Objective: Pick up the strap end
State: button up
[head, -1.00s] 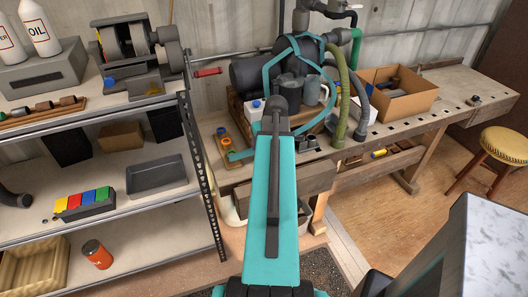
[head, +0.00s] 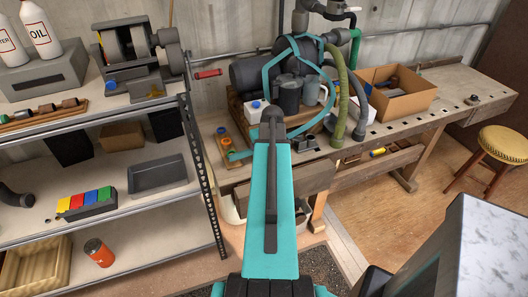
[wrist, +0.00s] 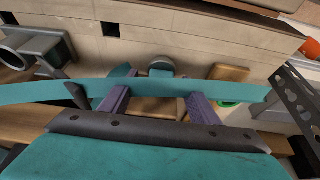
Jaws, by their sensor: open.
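A teal strap (head: 268,75) loops around the dark pump (head: 250,75) on the workbench. A flat teal end piece (head: 240,156) shows on the bench edge, just left of my arm, which partly hides the strap. In the wrist view a teal strap (wrist: 235,91) runs across the picture, ending near the right side. My gripper (wrist: 160,88) is open, its two purple-grey fingers on either side of the middle, with the strap crossing them. I cannot tell whether it touches them. In the head view my gripper is hidden by my arm.
A metal shelf post (head: 203,170) rises close to the left of my arm. A yellow stool (head: 503,147) stands at right.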

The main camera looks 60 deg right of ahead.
jog(key=shift+c, duration=0.5)
jog(key=c, duration=1.1)
jog(key=shift+r, duration=0.1)
jog(key=shift+r+b, duration=0.85)
jog(key=shift+r, duration=0.75)
jog(key=s+d+r+b, duration=0.1)
jog(key=s+b, duration=0.3)
jog(key=s, duration=1.2)
jog(key=shift+d+r, duration=0.3)
jog(key=shift+d, duration=0.4)
jog(key=shift+w, duration=0.1)
